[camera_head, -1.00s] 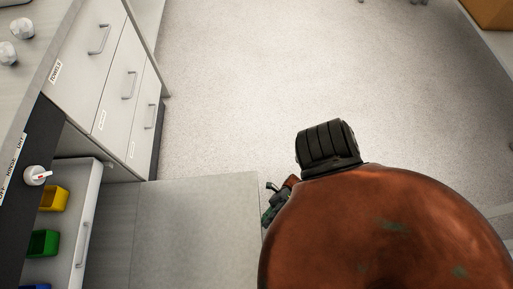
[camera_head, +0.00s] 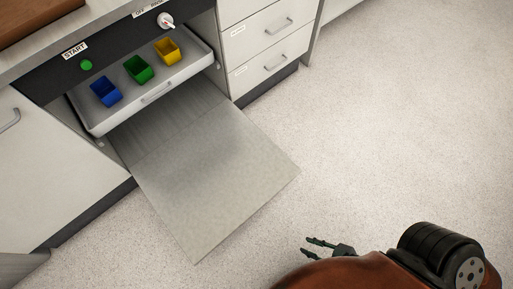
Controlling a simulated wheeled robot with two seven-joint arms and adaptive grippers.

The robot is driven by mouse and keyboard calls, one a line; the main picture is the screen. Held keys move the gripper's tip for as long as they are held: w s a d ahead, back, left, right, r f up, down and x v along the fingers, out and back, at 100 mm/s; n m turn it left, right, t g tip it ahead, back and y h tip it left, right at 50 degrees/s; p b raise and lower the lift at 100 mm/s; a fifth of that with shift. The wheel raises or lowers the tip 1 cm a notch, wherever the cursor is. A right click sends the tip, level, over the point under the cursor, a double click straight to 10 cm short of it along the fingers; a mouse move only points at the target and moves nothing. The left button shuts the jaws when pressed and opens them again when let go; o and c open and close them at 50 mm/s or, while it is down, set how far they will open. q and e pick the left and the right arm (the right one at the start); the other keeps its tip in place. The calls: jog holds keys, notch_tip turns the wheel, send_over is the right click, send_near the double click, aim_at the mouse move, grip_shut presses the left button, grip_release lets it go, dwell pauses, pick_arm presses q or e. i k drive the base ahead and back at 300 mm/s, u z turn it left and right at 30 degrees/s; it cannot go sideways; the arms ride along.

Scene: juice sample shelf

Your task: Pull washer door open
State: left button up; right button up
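The washer door (camera_head: 215,180) is a flat grey panel. It lies folded down, low in front of the washer opening, and sticks out over the floor. Above it a light grey rack (camera_head: 158,97) with a bar handle is slid part way out. My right gripper (camera_head: 305,246) shows two thin dark green fingers apart with nothing between them. In the picture it is below and right of the door's outer corner, apart from it. My brown arm link hides what is below it. My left gripper is not in view.
The rack holds a blue bin (camera_head: 106,92), a green bin (camera_head: 138,69) and a yellow bin (camera_head: 168,50). A dark panel above has a green start button (camera_head: 86,65) and a white knob (camera_head: 166,20). Cabinets flank the washer. Speckled floor (camera_head: 400,130) on the right is clear.

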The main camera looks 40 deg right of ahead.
aim_at(204, 182)
jog(key=k, duration=0.75)
jog(key=u, duration=0.6)
jog(key=i, duration=1.55)
jog(key=z, duration=1.35)
